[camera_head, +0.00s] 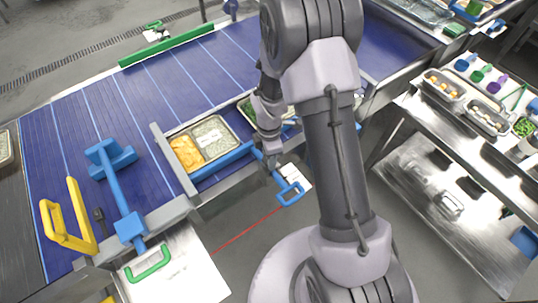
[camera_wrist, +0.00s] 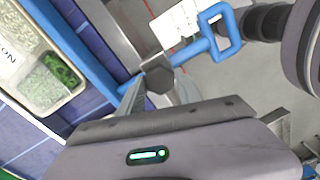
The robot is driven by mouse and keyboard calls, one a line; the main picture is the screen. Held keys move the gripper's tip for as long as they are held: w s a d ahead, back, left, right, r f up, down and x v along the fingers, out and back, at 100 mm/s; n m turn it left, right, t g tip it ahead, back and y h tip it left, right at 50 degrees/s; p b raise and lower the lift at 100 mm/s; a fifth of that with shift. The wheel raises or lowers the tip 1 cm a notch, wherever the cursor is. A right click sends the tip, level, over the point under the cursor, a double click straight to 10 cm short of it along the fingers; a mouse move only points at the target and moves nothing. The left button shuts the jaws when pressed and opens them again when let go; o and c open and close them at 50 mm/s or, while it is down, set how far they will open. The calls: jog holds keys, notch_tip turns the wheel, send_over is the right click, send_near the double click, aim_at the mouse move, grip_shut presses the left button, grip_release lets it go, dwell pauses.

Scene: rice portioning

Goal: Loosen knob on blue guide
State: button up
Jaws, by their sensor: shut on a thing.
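The blue guide (camera_head: 221,163) runs along the near edge of the conveyor, and its blue loop handle (camera_head: 291,194) sticks out past the belt's side. In the wrist view the loop handle (camera_wrist: 222,30) is at the upper right. A dark grey knob (camera_wrist: 157,76) sits at the inner end of the handle's shaft. My gripper (camera_head: 271,163) is down at this knob, with one finger on each side, shut on it. In the head view my fingers and wrist largely hide the knob.
Food trays (camera_head: 202,143) sit on the blue belt beside the guide. Another blue handled guide (camera_head: 118,188) and a yellow handle (camera_head: 67,221) stand at the left. A steel cart (camera_head: 470,110) with containers is at the right. Open floor lies below the belt edge.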

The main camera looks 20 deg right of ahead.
jog(key=o, duration=1.4)
jog(key=shift+c, duration=0.2)
notch_tip(320, 180, up, 17)
jog(key=p, duration=0.3)
jog(key=shift+r+p, duration=0.2)
jog(key=shift+p, duration=0.2)
